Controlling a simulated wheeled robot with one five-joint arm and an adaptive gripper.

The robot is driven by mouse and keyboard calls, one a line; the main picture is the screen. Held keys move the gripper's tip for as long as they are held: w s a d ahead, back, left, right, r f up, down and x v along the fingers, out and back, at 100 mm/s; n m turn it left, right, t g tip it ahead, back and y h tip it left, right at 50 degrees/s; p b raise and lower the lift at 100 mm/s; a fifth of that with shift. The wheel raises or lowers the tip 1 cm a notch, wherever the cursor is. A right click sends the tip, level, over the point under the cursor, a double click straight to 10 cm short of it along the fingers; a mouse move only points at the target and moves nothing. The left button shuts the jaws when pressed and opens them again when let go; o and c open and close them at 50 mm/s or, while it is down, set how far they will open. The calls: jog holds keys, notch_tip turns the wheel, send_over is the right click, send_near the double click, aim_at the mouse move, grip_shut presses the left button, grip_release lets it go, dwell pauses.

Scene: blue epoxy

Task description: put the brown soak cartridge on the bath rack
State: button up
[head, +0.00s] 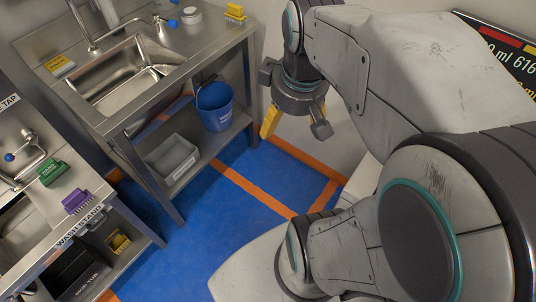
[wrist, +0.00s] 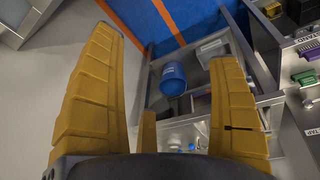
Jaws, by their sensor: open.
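I cannot make out a brown soak cartridge in either view. I also cannot pick out anything that is clearly the bath rack. My gripper (head: 294,130) hangs in the air in the head view, right of the steel sink table, over the floor near the wall. The floor, a blue bucket (wrist: 173,78) and the sink table show beyond the fingers.
The sink table (head: 195,62) carries a basin and tap; its lower shelf holds the bucket (head: 214,105) and a grey bin (head: 172,158). Blue floor (head: 225,215) between is clear.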

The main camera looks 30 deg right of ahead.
jog(key=s+a+f+m+t+y, duration=0.1)
jog(key=s+a, duration=0.3)
jog(key=a, duration=0.4)
jog(key=shift+s+f, duration=0.2)
jog(key=shift+f, duration=0.55)
dwell(0.4)
